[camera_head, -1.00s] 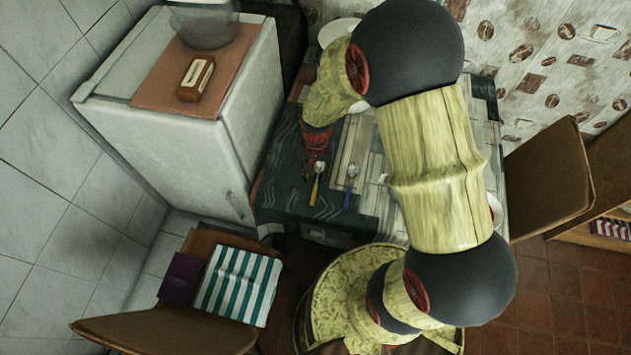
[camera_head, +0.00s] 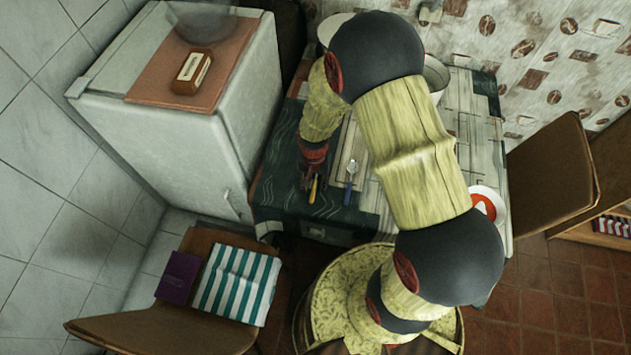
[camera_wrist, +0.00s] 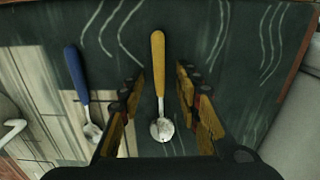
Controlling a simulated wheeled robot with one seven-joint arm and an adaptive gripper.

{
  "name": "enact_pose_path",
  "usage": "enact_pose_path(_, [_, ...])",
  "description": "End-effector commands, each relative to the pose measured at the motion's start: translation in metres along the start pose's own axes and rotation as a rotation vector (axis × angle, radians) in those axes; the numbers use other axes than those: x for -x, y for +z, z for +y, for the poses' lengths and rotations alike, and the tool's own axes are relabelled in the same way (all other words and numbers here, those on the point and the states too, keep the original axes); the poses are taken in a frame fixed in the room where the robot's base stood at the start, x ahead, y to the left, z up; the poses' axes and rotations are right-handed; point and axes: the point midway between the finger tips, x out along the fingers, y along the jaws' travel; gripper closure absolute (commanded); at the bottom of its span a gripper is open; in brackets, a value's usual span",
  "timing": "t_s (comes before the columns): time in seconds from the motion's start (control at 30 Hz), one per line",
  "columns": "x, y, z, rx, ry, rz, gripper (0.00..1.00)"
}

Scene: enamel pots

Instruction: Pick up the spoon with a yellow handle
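The spoon with a yellow handle (camera_wrist: 158,75) lies on the dark patterned table in the wrist view, its metal bowl nearest my gripper. In the head view only part of its yellow handle (camera_head: 313,190) shows below my gripper. My gripper (camera_wrist: 160,88) is open, with one finger on each side of the spoon and a gap to both. In the head view my gripper (camera_head: 311,180) is over the spoon. Whether the fingers touch the table cannot be told.
A spoon with a blue handle (camera_wrist: 76,75) lies to the left of the yellow one in the wrist view; it also shows in the head view (camera_head: 349,186). A white fridge (camera_head: 180,140) stands left of the table (camera_head: 270,200). Pots stand at the back, partly hidden by my arm.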

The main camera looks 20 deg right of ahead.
Motion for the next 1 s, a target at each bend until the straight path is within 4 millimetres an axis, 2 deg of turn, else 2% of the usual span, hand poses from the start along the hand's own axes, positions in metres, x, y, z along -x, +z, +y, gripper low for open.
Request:
enact_pose_path(0.57, [0.0002, 0.0002, 0.0002, 0.0, 0.0, -0.001, 1.0])
enact_pose_path(1.0, [0.0007, 0.0002, 0.0002, 0.0, 0.0, 0.0, 1.0])
